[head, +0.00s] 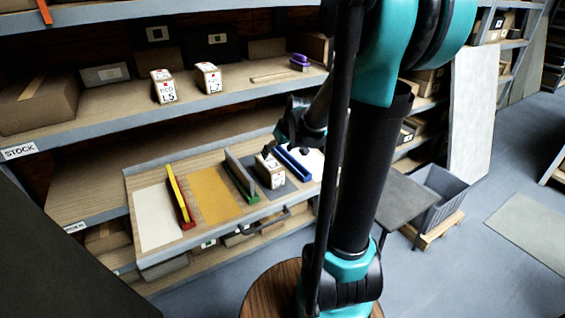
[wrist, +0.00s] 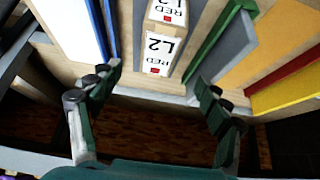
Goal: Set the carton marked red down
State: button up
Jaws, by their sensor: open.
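In the head view the carton (head: 269,172) is on a dark grey area between the green-and-grey divider (head: 241,176) and the blue bar (head: 292,164). My gripper (wrist: 155,88) is open and empty, one finger to each side of the carton in the wrist view. The fingers look apart from the carton, with the fingertips short of it. In the head view the fingertips are hard to make out.
The panel (head: 155,217) also has white and yellow areas and a red-and-yellow divider (head: 180,197). Two similar cartons (head: 163,86) (head: 208,78) and a purple object (head: 299,62) stand on the shelf above.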

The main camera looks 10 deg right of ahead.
jog(key=s+d+f+m+g+h, duration=0.1)
jog(key=s+f, duration=0.2)
jog(key=s, duration=0.8)
jog(key=s+f+m+h, duration=0.1)
jog(key=s+f, duration=0.3)
jog(key=s, duration=0.7)
jog(key=shift+s+d+m+g, duration=0.35)
jog(key=shift+s+m+g, duration=0.05)
jog(key=shift+m, duration=0.4)
jog(key=shift+c, duration=0.4)
